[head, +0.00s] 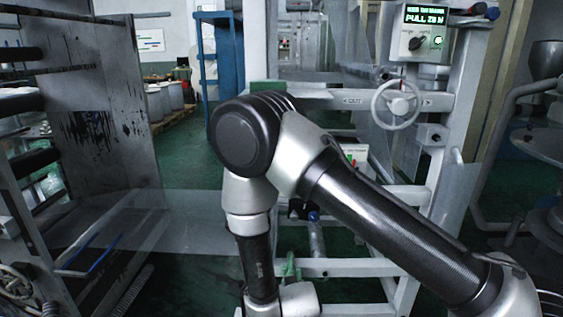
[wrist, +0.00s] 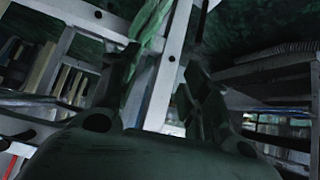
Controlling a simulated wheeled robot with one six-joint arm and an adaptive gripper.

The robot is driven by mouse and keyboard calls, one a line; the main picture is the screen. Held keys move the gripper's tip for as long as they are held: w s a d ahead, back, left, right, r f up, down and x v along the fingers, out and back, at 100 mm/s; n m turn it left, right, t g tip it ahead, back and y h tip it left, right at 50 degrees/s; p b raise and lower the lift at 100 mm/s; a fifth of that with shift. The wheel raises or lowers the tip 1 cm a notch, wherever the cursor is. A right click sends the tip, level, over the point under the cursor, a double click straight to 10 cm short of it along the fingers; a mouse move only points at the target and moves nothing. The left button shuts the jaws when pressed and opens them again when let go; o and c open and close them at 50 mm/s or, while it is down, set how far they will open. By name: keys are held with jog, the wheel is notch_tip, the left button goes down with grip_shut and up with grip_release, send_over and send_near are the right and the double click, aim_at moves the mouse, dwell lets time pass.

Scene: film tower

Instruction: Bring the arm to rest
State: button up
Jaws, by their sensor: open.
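My arm is bent across the middle of the head view, its elbow high and its forearm hanging down to the bottom edge. My gripper (wrist: 162,78) shows dark in the wrist view, with its two fingers apart and nothing seen between them. A pale metal frame bar and a twisted green strand (wrist: 150,28) lie beyond the fingers. I cannot tell whether the left finger touches the strand. In the head view my gripper is out of sight below the picture.
A light metal machine frame (head: 345,98) with a handwheel (head: 398,103) and a control box (head: 425,35) stands behind my arm. Clear film (head: 190,215) stretches at left beside a dark, stained machine panel (head: 92,120). Green floor (head: 185,155) is open behind the film.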

jog(key=s+d+r+n+g, duration=0.1)
jog(key=s+d+r+g, duration=0.2)
jog(key=s+r+g, duration=0.3)
jog(key=s+d+r+n+g, duration=0.1)
jog(key=s+d+r+g, duration=0.15)
jog(key=r, duration=0.55)
jog(key=s+d+r+m+t, duration=0.2)
jog(key=s+d+r, duration=0.3)
jog(key=d+r, duration=0.8)
jog(key=s+d+r+m+t+h, duration=0.1)
jog(key=s+d+r, duration=0.4)
jog(key=d+r, duration=0.9)
jog(key=shift+d+r+m+t, duration=0.15)
jog(key=shift+d+m+t, duration=0.25)
jog(key=shift+d, duration=0.3)
jog(key=shift+o, duration=0.3)
jog(key=shift+w, duration=0.1)
